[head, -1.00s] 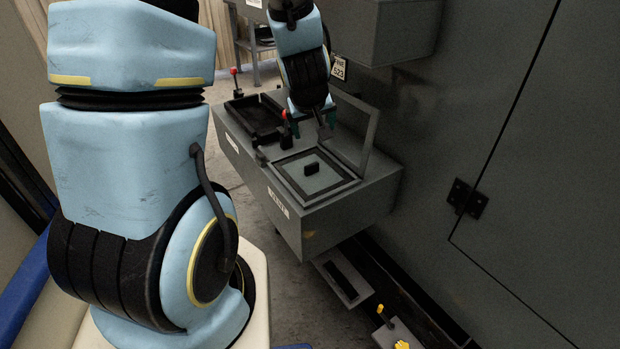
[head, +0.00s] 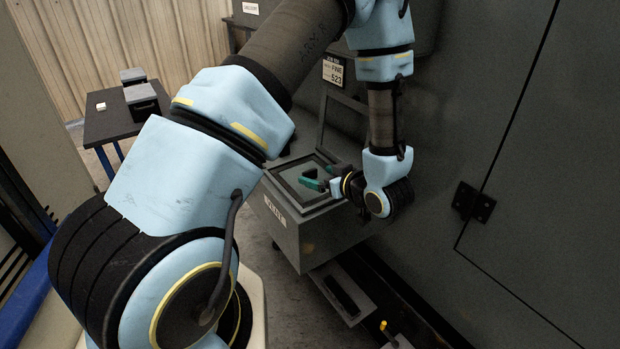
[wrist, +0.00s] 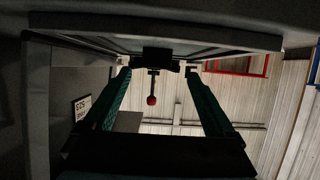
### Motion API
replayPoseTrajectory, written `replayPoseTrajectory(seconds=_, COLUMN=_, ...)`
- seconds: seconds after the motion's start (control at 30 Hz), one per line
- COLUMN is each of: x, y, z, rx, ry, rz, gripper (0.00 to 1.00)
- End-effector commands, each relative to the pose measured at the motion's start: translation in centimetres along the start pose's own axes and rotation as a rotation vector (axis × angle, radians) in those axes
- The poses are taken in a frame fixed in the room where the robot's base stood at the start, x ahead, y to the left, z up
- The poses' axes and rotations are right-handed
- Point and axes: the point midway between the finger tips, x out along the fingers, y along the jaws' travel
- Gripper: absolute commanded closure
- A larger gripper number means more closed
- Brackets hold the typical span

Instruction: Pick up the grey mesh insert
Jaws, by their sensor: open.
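The grey mesh insert (head: 297,173) is a flat grey square panel in a dark frame, set in the top of the grey box (head: 308,240). My gripper (head: 316,182) is low over the insert, coming in from the right with its green fingers nearly level. In the wrist view my gripper (wrist: 157,74) is open. The insert's black block handle (wrist: 157,55) shows between and just past the two fingertips. I cannot tell whether either finger touches it. In the head view the fingers hide the handle. The insert's panel shows edge-on in the wrist view (wrist: 215,42).
A raised frame-like lid (head: 343,122) stands behind the insert, near my forearm. A red-knobbed lever (wrist: 151,100) shows beyond the fingers. A large grey cabinet wall (head: 530,120) is close on the right. A dark table (head: 112,122) with boxes stands at the back left.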

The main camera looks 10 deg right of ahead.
Motion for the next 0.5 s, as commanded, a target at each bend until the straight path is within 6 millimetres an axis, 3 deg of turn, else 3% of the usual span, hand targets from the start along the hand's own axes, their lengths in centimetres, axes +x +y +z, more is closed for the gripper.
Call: replayPoseTrajectory(seconds=0.5, x=5.5, y=0.5, z=-0.3, rx=0.0, ry=0.0, rz=0.0, gripper=0.1)
